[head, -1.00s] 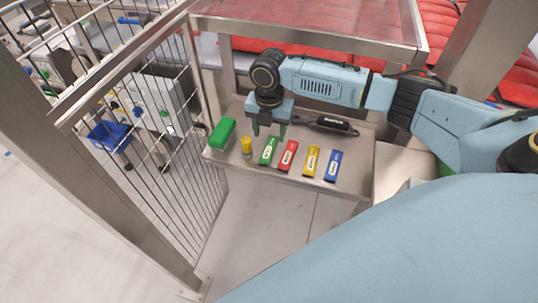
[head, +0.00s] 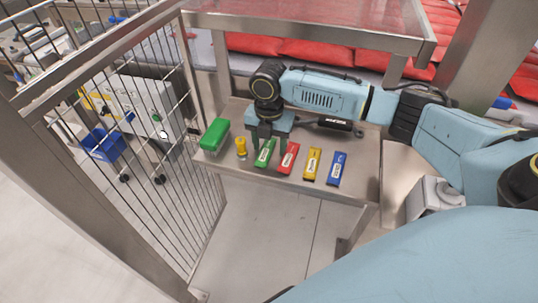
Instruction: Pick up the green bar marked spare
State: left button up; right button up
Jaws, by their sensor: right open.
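The green bar (head: 264,154) lies on the metal shelf (head: 232,168), in a row with other coloured bars. It has a pale label whose text is too small to read. My right gripper (head: 269,146) points down over the bar's far end. Its fingers are apart, one to each side of the bar in the picture, with nothing held. I cannot tell how high the fingertips are above the shelf. My left gripper is not in view.
A red bar (head: 288,158) lies close to the right, then a yellow bar (head: 312,163) and a blue bar (head: 337,168). A black tool (head: 333,124) lies behind. A wire fence (head: 150,150) borders the left.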

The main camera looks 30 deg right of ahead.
jog(key=shift+a+f, duration=0.15)
jog(key=shift+f, duration=0.1)
jog(key=shift+f, duration=0.1)
jog(key=c, duration=1.1)
